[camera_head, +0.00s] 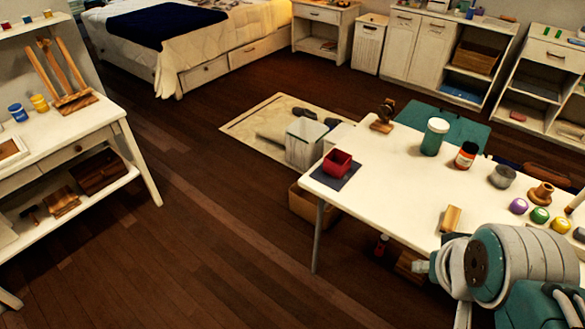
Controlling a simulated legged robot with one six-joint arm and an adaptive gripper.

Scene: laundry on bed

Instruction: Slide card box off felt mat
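A small red box (338,163), likely the card box, sits upright near the left corner of the white table. It looks open at the top, and I cannot make out what is inside. Under it lies a dark grey square mat (341,183), likely the felt mat, which shows on its left and front sides. The box rests wholly over the mat. Part of my arm shows at the lower right, well apart from the box. I cannot make out my gripper or its fingers.
The white table (395,185) is clear right of the mat. Around it stand a wooden stand (383,118), a green jar (434,138), an orange-black jar (466,156), a grey pot (502,176) and a wood block (451,219). Open floor (215,210) lies to the left.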

